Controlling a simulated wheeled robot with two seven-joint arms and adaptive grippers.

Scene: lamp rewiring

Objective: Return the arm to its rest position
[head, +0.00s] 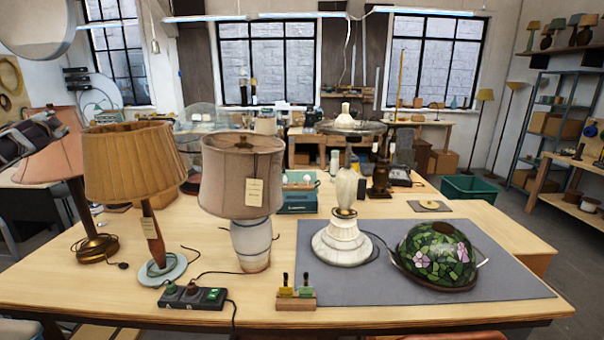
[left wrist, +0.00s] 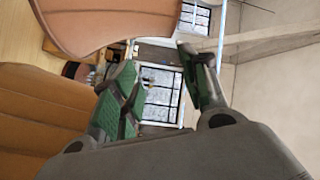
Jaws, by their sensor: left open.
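My left gripper (left wrist: 160,62) is open and empty in the left wrist view, its green-padded fingers spread apart. In the head view, part of my left arm (head: 28,138) enters at the left edge, in front of the pink lampshade (head: 65,155). The fingertips cannot be made out there. The pink shade also fills the top of the left wrist view (left wrist: 105,20). The mustard pleated shade (head: 132,160) stands to the right of the arm and shows at the lower left of the wrist view (left wrist: 40,125). My right gripper is not in view.
The wooden table (head: 120,300) also carries a taupe-shaded lamp (head: 228,170), a power strip (head: 192,297) and a small block with two upright tools (head: 296,297). A white lamp base (head: 342,240) and a stained-glass shade (head: 437,256) sit on a grey mat (head: 400,290).

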